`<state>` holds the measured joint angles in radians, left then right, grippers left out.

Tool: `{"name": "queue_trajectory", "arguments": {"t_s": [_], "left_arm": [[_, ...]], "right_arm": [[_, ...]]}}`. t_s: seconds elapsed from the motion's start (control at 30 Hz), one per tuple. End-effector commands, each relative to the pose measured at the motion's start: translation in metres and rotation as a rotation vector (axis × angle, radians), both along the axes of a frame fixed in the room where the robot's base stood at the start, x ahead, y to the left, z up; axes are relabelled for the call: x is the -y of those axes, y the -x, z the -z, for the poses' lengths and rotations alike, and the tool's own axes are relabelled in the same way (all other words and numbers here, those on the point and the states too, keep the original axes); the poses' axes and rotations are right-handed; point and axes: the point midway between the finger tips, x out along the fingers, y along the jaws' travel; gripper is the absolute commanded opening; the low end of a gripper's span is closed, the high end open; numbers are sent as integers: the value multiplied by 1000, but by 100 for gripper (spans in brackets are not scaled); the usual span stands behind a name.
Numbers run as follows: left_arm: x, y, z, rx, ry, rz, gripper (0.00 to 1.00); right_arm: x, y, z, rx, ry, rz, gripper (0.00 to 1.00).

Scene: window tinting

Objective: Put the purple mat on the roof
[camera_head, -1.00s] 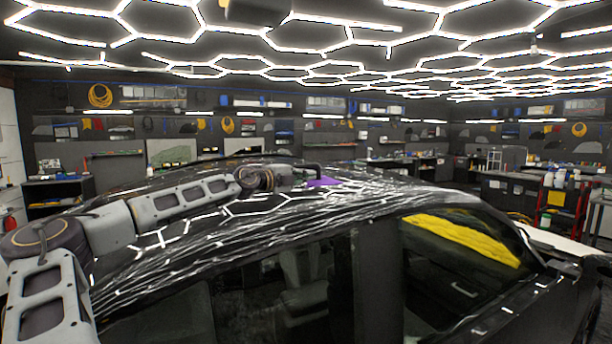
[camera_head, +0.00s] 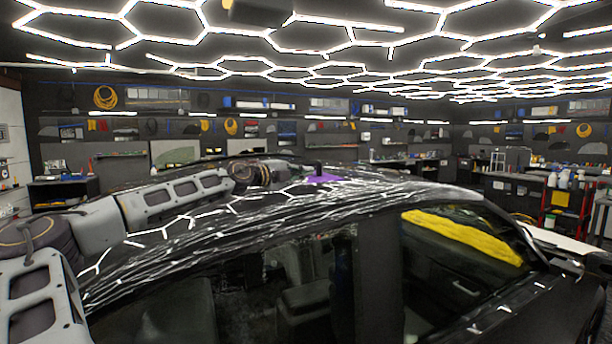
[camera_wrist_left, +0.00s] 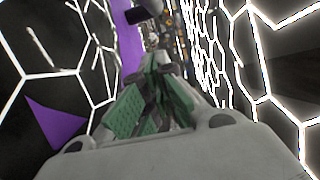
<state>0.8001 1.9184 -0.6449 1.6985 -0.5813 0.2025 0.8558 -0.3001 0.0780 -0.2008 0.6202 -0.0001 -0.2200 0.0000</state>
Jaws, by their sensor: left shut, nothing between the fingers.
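The purple mat (camera_head: 323,179) lies on the glossy black car roof (camera_head: 390,190), near its middle, and shows as a small patch in the head view. In the left wrist view, purple shows as a triangle at the left (camera_wrist_left: 55,122) and a strip near the top. My left arm reaches across the roof from the left. My left gripper (camera_head: 318,168) is small and dark, right by the mat's far side; whether it touches the mat I cannot tell. Its green-padded fingers (camera_wrist_left: 150,98) are together with nothing visible between them. My right gripper is not in view.
The roof reflects the hexagonal ceiling lights strongly, so its surface is hard to read. A red cart (camera_head: 556,200) stands at the right. The roof right of the mat is clear.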

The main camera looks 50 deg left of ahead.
Motion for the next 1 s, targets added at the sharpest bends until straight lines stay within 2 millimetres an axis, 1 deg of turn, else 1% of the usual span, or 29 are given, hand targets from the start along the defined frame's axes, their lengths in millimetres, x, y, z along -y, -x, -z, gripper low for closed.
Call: {"name": "queue_trajectory", "arguments": {"t_s": [0.03,0.47,0.7,0.9,1.0], "left_arm": [[-1,5,2,0,-2,-1,0],[-2,41,2,1,-3,-2,0],[-3,63,1,1,-2,-1,0],[-4,72,1,0,-1,0,0],[-4,74,1,0,-1,0,0]], "right_arm": [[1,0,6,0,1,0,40],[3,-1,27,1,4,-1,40],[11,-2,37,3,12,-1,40],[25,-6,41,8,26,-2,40],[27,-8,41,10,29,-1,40]]}}
